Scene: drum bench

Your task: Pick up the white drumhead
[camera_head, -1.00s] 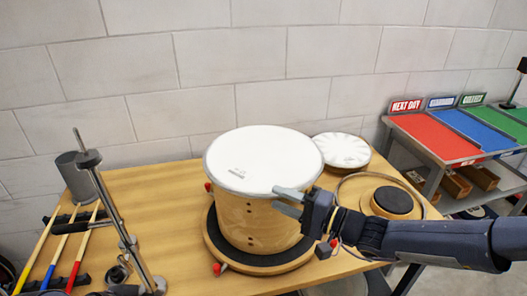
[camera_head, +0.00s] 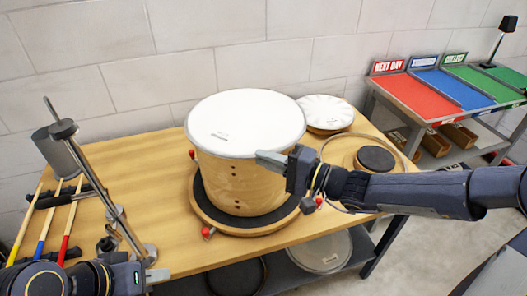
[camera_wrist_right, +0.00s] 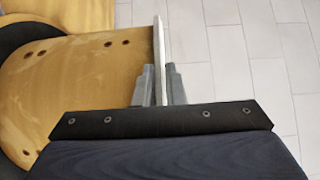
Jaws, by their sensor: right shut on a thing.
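The white drumhead (camera_head: 245,118) lies across the top of the wooden drum shell (camera_head: 238,180). My right gripper (camera_head: 270,160) is shut on its near right rim. In the right wrist view the drumhead shows edge-on as a thin white strip (camera_wrist_right: 158,50) between the fingers of my right gripper (camera_wrist_right: 160,85), beside the shell (camera_wrist_right: 70,90). I cannot tell whether there is a gap between drumhead and shell. My left gripper (camera_head: 155,276) is at the bottom left, in front of the table edge and apart from the drum. Its opening is unclear.
The shell stands on a round dark-topped base (camera_head: 250,222) with red knobs. A paler round head (camera_head: 327,112) lies behind right, a dark pad (camera_head: 375,158) and hoop to the right. A metal stand (camera_head: 95,175) and sticks are left. Another head (camera_head: 322,252) lies below.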

